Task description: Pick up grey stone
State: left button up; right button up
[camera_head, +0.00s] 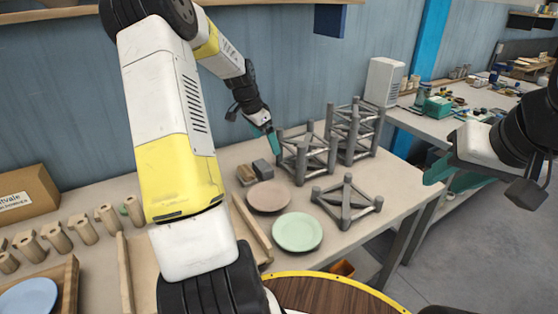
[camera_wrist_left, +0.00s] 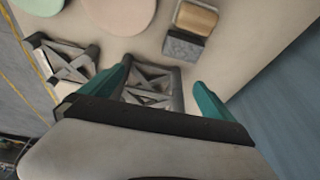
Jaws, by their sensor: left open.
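The grey stone (camera_head: 262,169), a small dark grey block, lies on the table near the pink plate. In the left wrist view the grey stone (camera_wrist_left: 183,46) shows a speckled face and lies against a tan block (camera_wrist_left: 197,18). My left gripper (camera_head: 274,143) is above the table, behind and right of the stone, near the grey frames. In the left wrist view my left gripper (camera_wrist_left: 163,71) is open, with a grey frame visible between its fingers and the stone beyond their tips. My right gripper (camera_head: 436,171) is at the right, away from the stone; its opening is unclear.
Grey tubular frames (camera_head: 306,155) stand close to my left gripper. A pink plate (camera_head: 268,197) and a green plate (camera_head: 298,232) lie in front of the stone.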

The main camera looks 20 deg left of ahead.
pick_arm(q)
jog(key=h, duration=0.1)
send_over(263, 165)
jog(key=s+a, duration=0.2)
notch_tip(263, 165, down, 8)
jog(key=shift+w+d+f+m, duration=0.2)
jog(key=shift+w+f+m, duration=0.2)
jog(key=shift+f, duration=0.3)
jog(key=x, duration=0.6)
jog(key=shift+s, duration=0.2)
jog(key=shift+r, duration=0.1)
jog(key=c, duration=1.6)
jog(key=shift+c, duration=0.2)
notch_tip(263, 165, up, 10)
